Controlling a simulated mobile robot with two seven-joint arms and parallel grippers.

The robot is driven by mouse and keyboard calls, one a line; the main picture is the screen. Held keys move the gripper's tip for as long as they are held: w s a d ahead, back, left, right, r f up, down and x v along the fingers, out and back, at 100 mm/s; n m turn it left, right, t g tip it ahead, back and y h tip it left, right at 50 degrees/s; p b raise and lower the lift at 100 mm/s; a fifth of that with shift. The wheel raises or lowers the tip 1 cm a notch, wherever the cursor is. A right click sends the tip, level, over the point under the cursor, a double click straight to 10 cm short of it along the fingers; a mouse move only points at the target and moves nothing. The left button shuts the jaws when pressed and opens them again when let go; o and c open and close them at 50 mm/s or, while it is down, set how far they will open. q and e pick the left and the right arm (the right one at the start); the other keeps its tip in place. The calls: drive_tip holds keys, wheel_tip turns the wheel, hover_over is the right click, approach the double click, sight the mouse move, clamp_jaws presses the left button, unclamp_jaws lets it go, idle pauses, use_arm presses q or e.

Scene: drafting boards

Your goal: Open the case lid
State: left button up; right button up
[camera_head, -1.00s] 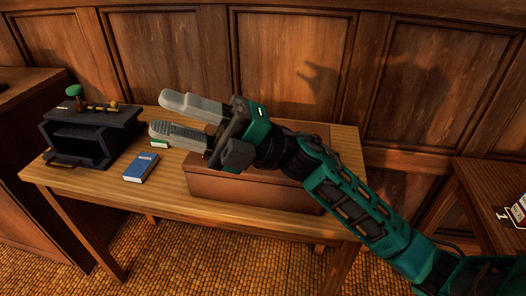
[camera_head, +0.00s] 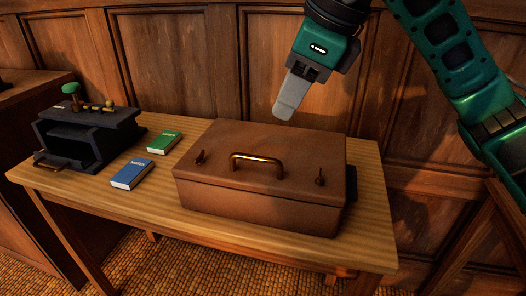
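The brown case (camera_head: 262,190) sits on the wooden table with its lid (camera_head: 295,147) shut. My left gripper is out of view.
A green book (camera_head: 164,142) and a blue book (camera_head: 131,174) lie left of the case. A dark box-like stand (camera_head: 88,138) with small items on top is at the table's left end. The wood-panelled wall (camera_head: 180,60) rises behind the table (camera_head: 375,225).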

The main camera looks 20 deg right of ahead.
sight(261, 161)
drive_tip(key=b+x, duration=0.2)
drive_tip(key=x, duration=0.9)
drive_tip(key=shift+a+f+b, duration=0.2)
drive_tip(key=shift+f+b, duration=0.1)
drive_tip(key=shift+b, duration=0.05)
drive_tip(key=shift+w+a+f, duration=0.1)
drive_tip(key=shift+w+f, duration=0.15)
drive_tip(key=shift+f, duration=0.2)
drive_tip(key=shift+c, duration=0.5)
clamp_jaws()
